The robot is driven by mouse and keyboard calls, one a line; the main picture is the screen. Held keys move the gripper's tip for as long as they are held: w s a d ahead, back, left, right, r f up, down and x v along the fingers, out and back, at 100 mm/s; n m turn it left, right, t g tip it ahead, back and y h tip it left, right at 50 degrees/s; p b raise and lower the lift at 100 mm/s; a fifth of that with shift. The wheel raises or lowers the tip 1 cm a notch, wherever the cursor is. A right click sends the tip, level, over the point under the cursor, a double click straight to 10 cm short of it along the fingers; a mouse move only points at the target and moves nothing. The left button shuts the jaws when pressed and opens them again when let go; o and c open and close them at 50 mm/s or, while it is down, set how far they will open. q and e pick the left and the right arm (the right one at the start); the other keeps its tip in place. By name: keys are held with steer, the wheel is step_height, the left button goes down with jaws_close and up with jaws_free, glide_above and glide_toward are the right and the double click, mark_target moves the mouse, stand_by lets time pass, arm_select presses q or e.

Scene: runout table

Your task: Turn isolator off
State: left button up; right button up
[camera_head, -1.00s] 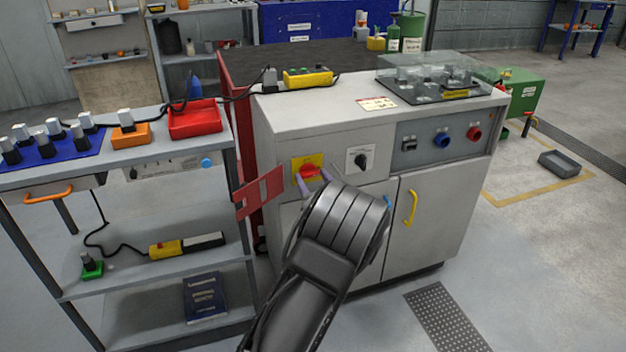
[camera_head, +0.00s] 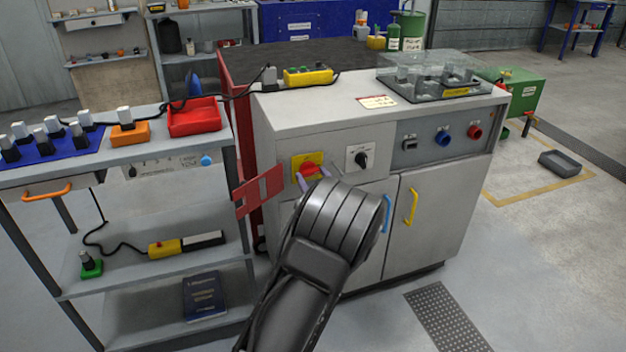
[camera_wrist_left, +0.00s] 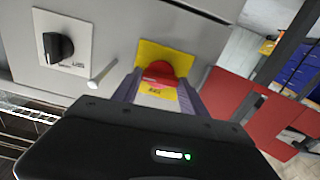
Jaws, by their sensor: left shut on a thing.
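The isolator is a red rotary handle (camera_head: 309,169) on a yellow plate (camera_head: 297,161), on the front of the grey cabinet at its upper left. It also shows in the left wrist view as a red handle (camera_wrist_left: 158,71) on its yellow plate (camera_wrist_left: 178,60). My left gripper (camera_head: 314,178) is at the handle, with its purple fingers on either side of it. In the left wrist view my left gripper (camera_wrist_left: 158,88) is shut on the red handle. The handle's lower part is partly hidden between the fingers. My right gripper is in neither view.
A black selector knob (camera_head: 362,160) sits on a white plate right of the isolator. A red panel (camera_head: 259,192) sticks out left of the cabinet. A grey shelf unit (camera_head: 160,270) stands close on the left. Blue (camera_head: 386,214) and yellow (camera_head: 412,207) door handles are on the right.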

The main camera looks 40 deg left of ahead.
arm_select(q)
steer(key=shift+f+n+b, duration=0.2)
steer(key=shift+n+b, duration=0.35)
steer(key=shift+n, duration=0.15)
steer(key=shift+r+n+b, duration=0.15)
steer(key=shift+n+b, duration=7.75)
steer(key=shift+b, duration=0.95)
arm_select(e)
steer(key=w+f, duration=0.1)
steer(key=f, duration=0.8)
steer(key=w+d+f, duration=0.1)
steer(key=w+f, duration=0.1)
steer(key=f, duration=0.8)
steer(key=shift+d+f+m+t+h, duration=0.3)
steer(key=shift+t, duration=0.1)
arm_select(q)
steer(key=o, duration=1.4)
steer(key=shift+c, duration=0.2)
steer(key=shift+d, duration=0.1)
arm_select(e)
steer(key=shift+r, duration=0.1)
